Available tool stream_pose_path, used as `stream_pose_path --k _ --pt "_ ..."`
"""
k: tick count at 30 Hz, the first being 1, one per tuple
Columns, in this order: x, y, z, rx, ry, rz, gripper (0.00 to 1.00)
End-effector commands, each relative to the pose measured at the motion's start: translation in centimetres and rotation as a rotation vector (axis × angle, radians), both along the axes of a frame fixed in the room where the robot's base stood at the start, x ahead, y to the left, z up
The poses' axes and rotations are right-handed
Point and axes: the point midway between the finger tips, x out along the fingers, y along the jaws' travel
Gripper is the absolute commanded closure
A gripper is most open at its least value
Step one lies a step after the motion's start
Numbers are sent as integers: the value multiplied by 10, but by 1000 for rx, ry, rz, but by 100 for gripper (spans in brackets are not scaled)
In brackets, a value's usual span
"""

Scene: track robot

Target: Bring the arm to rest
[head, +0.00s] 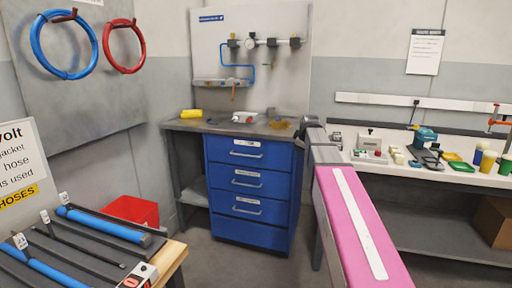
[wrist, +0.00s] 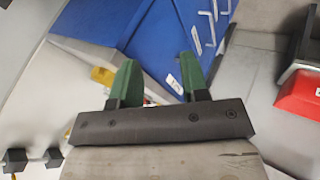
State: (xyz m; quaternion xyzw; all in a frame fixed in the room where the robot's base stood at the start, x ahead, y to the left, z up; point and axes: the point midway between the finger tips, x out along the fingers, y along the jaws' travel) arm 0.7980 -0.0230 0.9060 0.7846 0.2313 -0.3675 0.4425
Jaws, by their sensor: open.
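My arm (head: 352,215), with a pink link bearing a white stripe, reaches from the bottom edge of the head view up towards the workbench area. Its grey and dark far end is beside the blue drawer cabinet (head: 248,190) in that picture. My gripper (wrist: 158,66) shows clearly in the wrist view, with two green fingers spread apart on a dark bar. It is open, and nothing is between the fingers. Behind the fingers the blue cabinet (wrist: 150,30) shows tilted. I cannot make out the fingers in the head view.
A grey worktop (head: 215,126) above the cabinet holds a yellow item (head: 191,113). A white bench (head: 440,174) with tools and cups runs along the right. A rack with blue hoses (head: 105,224) and a red bin (head: 131,210) are at left. Floor shows before the cabinet.

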Motion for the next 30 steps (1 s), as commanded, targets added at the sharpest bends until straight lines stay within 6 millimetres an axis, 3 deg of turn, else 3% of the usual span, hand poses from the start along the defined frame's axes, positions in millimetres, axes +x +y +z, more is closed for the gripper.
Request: stream_pose_path --k 1,3,8,15,24,30 --pt "-19 2 -29 31 42 -41 59" --pt "-38 5 -61 74 95 -105 59" --pt "-84 10 -130 162 211 -260 59" --pt "-165 16 -219 256 380 -513 59" --pt "-272 21 -303 314 556 -844 59" --pt "-313 23 -328 320 614 -983 59"
